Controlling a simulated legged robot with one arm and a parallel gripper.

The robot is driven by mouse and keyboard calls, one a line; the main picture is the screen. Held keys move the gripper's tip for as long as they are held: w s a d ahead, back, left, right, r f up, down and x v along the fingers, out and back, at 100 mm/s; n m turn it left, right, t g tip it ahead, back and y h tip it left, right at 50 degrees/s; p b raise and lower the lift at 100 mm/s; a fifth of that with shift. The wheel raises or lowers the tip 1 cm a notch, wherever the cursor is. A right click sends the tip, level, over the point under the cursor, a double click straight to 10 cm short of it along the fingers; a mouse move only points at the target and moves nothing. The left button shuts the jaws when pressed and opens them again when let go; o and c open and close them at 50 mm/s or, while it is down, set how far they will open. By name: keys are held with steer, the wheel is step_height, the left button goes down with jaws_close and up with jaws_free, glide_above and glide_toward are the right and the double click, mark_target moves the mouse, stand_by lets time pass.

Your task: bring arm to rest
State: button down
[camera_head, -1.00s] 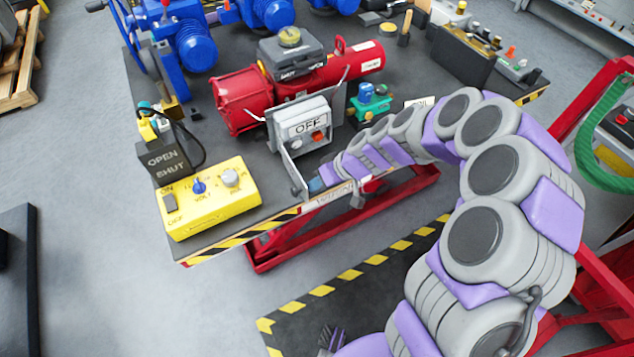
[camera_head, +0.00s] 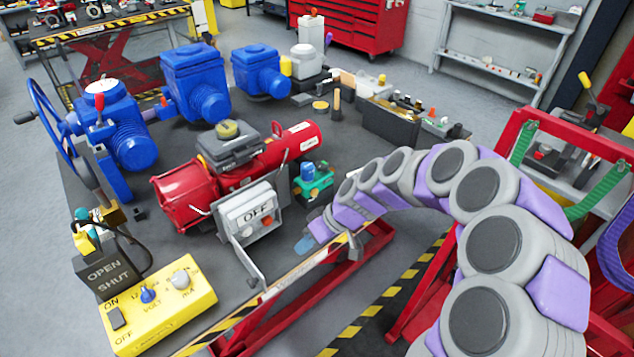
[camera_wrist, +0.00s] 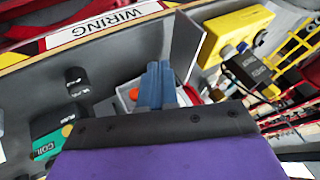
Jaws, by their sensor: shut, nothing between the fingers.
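My arm, in purple and grey, arches from the lower right of the head view over the front edge of the bench. My gripper (camera_head: 306,243) is at its far end, small and partly hidden by the arm, just right of the grey OFF box (camera_head: 250,212). In the wrist view my gripper's blue-grey fingers (camera_wrist: 157,84) are together with nothing between them. The box's light panel and red knob (camera_wrist: 134,94) show behind them. I cannot tell the exact gap to the box.
The red actuator (camera_head: 185,195) lies behind the box. A yellow control box (camera_head: 160,305) is at front left, a green COIL part (camera_head: 313,183) near the gripper. Blue actuators (camera_head: 190,82) stand behind. A red frame (camera_head: 560,140) is at right. Striped floor (camera_head: 375,312) lies below.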

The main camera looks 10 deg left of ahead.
steer(key=s+d+r+m+h, duration=0.2)
steer(key=s+d+r, duration=0.65)
steer(key=s, duration=0.25)
steer(key=s+d+r+m+h, duration=0.1)
steer(key=s+d+m, duration=0.3)
steer(key=s+d, duration=0.4)
steer(key=s+d+r+m+h, duration=0.1)
steer(key=s+d+m+h, duration=0.3)
steer(key=s+d, duration=0.4)
steer(key=s+m, duration=0.1)
steer(key=s, duration=0.2)
steer(key=shift+r+g, duration=0.25)
steer(key=shift+g, duration=0.05)
